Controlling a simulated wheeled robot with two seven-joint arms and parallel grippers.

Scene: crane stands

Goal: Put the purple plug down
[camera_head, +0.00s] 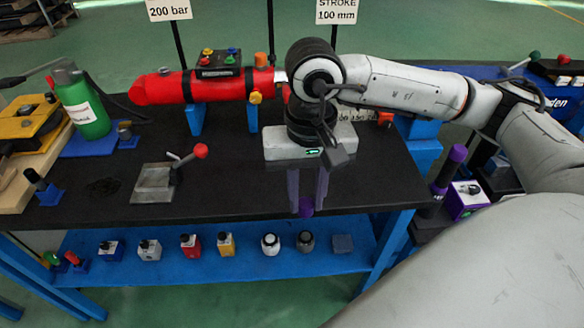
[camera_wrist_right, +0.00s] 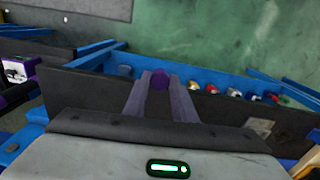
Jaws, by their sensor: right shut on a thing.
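My right gripper (camera_head: 306,204) points down over the front part of the black bench top. Its fingers are closed on the purple plug (camera_head: 305,209), a small purple piece at the fingertips. In the right wrist view my right gripper (camera_wrist_right: 160,84) has the plug (camera_wrist_right: 159,79) between its two fingertips, seen near the bench's front edge. The fingers hide much of the plug, and I cannot tell its exact height above the bench. My left gripper is not in view.
The black bench top (camera_head: 235,190) has free room around the gripper. A red-knobbed lever fixture (camera_head: 155,182) stands left, and a red cylinder (camera_head: 160,88) lies behind. Several small bottles stand on the blue lower shelf (camera_head: 190,272). A purple-capped post (camera_head: 450,165) is at right.

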